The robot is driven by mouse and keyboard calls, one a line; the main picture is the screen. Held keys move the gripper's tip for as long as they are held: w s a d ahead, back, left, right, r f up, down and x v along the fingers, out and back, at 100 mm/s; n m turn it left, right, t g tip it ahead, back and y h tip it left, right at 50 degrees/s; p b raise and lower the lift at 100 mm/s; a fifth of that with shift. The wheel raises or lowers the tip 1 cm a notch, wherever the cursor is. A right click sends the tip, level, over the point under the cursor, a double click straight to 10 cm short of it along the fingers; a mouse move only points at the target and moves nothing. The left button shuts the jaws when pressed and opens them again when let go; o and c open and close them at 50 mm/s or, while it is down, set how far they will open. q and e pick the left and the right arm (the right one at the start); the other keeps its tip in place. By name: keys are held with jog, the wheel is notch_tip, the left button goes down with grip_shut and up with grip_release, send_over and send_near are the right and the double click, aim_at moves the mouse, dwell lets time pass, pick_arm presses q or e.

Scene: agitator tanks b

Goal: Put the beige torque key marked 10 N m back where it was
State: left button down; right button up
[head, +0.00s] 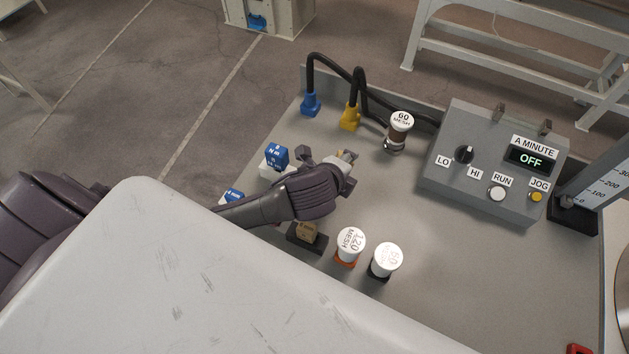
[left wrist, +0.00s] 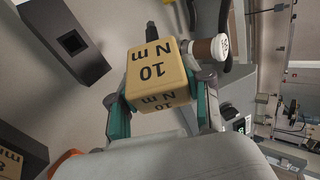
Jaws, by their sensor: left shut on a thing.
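The beige torque key (left wrist: 158,75) marked 10 N m is held between the teal-lined fingers of my left gripper (left wrist: 158,105) in the left wrist view. Its dark shank points away from the gripper. In the head view, my left gripper (head: 342,172) is over the bench and hides most of the key. A dark block with an empty square socket (left wrist: 72,42) shows at the upper left of the left wrist view, apart from the key. Another beige key (head: 306,229) sits in a dark holder (head: 318,243) below my gripper; it partly shows in the left wrist view (left wrist: 10,160).
A blue key (head: 277,154) sits on a white holder, with another blue key (head: 232,196) nearer. White-capped jars (head: 350,242) (head: 386,258) and the 60 mesh jar (head: 401,122) stand close by. A grey control box (head: 490,165) is at right. Bench space before it is clear.

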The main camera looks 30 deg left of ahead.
pick_arm(q)
jog(key=w+d+r+n+g+h, duration=0.1)
jog(key=w+d+r+g+h, duration=0.1)
jog(key=r+g, duration=0.3)
jog(key=w+d+r+n+g+h, duration=0.1)
jog(key=w+d+r+g+h, duration=0.15)
jog(key=r+g, duration=0.25)
jog(key=s+a+f+p, duration=0.5)
jog(key=s+a+f, duration=0.1)
jog(key=a+f, duration=0.4)
jog(key=shift+s+f+p, duration=0.2)
jog(key=shift+f+p, duration=0.15)
jog(key=shift+p, duration=0.05)
pick_arm(e)
notch_tip(320, 180, up, 6)
jog(key=shift+w+a+f, duration=0.1)
jog(key=shift+a, duration=0.05)
pick_arm(q)
jog(key=shift+a, duration=0.1)
jog(key=shift+f+b, duration=0.3)
jog(key=shift+f, duration=0.35)
pick_arm(e)
jog(key=shift+d+f, duration=0.2)
jog(key=shift+f, duration=0.1)
